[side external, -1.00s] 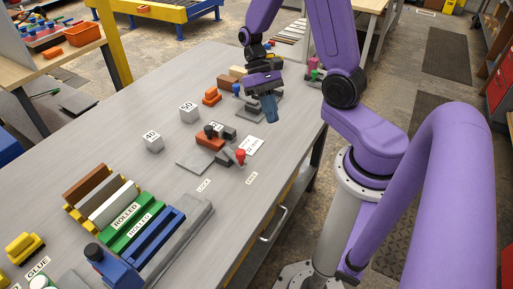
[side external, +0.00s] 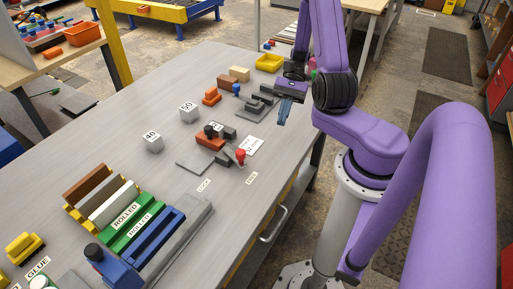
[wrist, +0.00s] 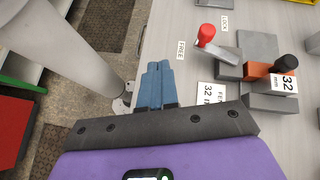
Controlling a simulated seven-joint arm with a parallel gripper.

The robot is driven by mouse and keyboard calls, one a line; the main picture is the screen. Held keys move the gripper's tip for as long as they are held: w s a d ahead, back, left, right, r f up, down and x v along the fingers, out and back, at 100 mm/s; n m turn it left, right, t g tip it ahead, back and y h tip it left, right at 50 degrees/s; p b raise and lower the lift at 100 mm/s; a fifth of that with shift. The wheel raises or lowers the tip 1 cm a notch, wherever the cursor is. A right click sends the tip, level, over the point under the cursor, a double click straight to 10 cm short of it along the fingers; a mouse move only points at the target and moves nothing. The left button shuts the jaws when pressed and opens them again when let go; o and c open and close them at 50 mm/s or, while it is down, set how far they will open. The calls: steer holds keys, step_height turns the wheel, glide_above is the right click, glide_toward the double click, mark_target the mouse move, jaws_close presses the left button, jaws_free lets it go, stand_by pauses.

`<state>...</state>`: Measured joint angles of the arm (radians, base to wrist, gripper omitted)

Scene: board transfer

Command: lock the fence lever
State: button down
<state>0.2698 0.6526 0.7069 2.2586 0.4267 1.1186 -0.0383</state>
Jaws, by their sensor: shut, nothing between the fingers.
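The fence lever with its red knob (side external: 240,156) sits on the fence fixture near the table's right edge. In the wrist view its red knob (wrist: 207,33) shows upper right of my fingertips, near the FREE label (wrist: 181,50) and the LOCK label (wrist: 224,23). Which label the lever is set to is hard to tell. The orange fence block (side external: 210,138) has a black knob and a 32 mm tag. My gripper (side external: 282,115) is shut and empty, above the table's right edge, beyond the lever. Its blue fingertips (wrist: 158,66) are together and apart from the lever.
A yellow bin (side external: 269,62) is at the back. The table between the fixture and the coloured boards is mostly clear.

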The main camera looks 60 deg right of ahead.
steer(key=s+d+f+m+t+y, duration=0.1)
steer(key=s+f+m+t, duration=0.3)
steer(key=m+t, duration=0.6)
steer(key=shift+s+d, duration=0.2)
steer(key=shift+d, duration=0.3)
steer(key=shift+w+a, duration=0.1)
steer(key=x, duration=1.2)
steer(key=shift+w+a+r, duration=0.1)
steer(key=shift+a+r, duration=0.05)
steer(key=shift+r, duration=0.25)
steer(key=shift+w+a, duration=0.5)
steer(key=shift+a, duration=0.15)
steer(key=shift+a, duration=0.1)
